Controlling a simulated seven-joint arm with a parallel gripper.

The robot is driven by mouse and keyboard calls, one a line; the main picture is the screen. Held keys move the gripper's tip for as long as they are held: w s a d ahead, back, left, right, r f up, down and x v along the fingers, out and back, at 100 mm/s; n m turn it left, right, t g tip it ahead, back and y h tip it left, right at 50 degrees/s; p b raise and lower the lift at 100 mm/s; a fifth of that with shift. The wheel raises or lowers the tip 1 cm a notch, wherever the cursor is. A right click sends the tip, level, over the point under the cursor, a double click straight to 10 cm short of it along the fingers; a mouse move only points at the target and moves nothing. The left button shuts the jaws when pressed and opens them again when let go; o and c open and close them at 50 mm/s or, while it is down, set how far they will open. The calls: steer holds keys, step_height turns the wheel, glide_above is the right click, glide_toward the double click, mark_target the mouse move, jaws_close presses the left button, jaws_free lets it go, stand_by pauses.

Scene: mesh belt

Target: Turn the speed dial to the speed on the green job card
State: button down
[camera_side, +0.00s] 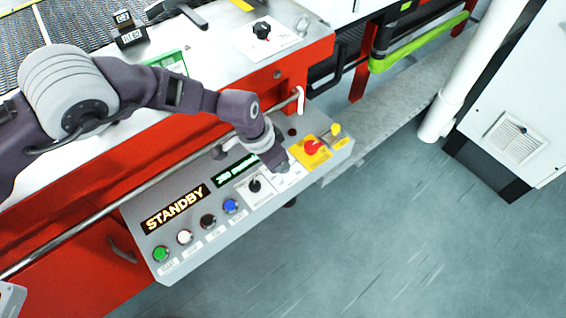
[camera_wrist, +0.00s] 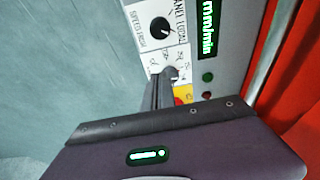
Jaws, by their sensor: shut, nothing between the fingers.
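My gripper (camera_side: 281,168) points down at the right half of the control panel (camera_side: 205,243), over a white scale plate (camera_side: 290,183).
A black selector (camera_side: 254,186), also in the wrist view (camera_wrist: 160,27), sits beside the scale plate. Coloured buttons (camera_side: 208,221) and a STANDBY display (camera_side: 175,209) are left; a red knob (camera_side: 312,147) on yellow is right. A rail (camera_side: 150,178) runs behind the panel. A green display (camera_wrist: 208,30) shows mm/min.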

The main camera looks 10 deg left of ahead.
steer(key=shift+r, duration=0.7)
steer(key=shift+a, duration=0.1)
steer(key=f, duration=0.2)
steer(key=w+a+f, duration=0.1)
steer(key=f, duration=0.1)
steer(key=w+f, duration=0.1)
steer(key=f, duration=0.1)
steer(key=shift+w+a, duration=0.2)
steer(key=shift+a, duration=0.05)
